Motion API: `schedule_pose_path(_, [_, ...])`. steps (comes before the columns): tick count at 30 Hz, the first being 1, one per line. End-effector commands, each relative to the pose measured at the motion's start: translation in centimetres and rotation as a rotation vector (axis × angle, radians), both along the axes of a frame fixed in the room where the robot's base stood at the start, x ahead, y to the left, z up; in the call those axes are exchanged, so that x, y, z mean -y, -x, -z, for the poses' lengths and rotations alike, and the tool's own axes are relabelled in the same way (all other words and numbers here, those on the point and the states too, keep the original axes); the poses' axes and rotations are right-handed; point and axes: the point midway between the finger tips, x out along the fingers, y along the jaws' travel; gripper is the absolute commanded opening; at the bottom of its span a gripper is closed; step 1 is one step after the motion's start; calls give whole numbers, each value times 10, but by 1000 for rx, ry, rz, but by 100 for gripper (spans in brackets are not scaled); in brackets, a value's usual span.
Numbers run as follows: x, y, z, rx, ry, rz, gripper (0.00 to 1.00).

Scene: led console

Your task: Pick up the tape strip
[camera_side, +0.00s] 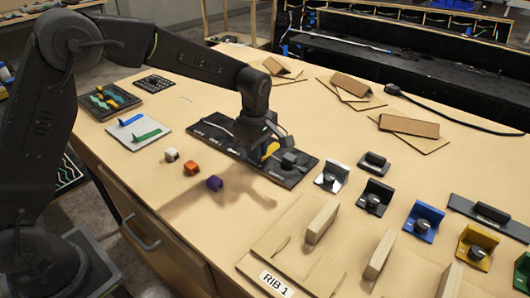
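No strip is clearly marked as the tape strip. A white plate (116,132) at the left of the bench bears a short blue strip (131,119) and a longer green strip (147,135). My gripper (268,154) points down over a long black labelled board (287,178), well to the right of the white plate. A yellow rounded piece (271,148) shows beside the fingers; whether they touch it I cannot tell. The fingers are dark against the board, so their opening is hidden.
White, orange and purple cubes (214,183) lie in front of the black board. A dark tray (100,111) sits behind the white plate. Colored brackets (423,221) and wooden ribs (322,222) fill the right side. The front left bench top is mostly clear.

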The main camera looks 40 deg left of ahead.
Motion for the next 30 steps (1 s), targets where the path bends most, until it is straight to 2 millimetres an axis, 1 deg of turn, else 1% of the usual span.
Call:
schedule_pose_path(1, [0,0,0,0,0,0,6])
schedule_pose_path(3, [0,0,0,0,0,0,0])
schedule_pose_path(20, [0,0,-2,1,0,0,0])
schedule_pose_path(23, [0,-1,-8,3,0,0,0])
schedule_pose_path(26, [0,0,-18,3,0,0,0])
schedule_pose_path(30, [0,-1,-41,5,1,0,0])
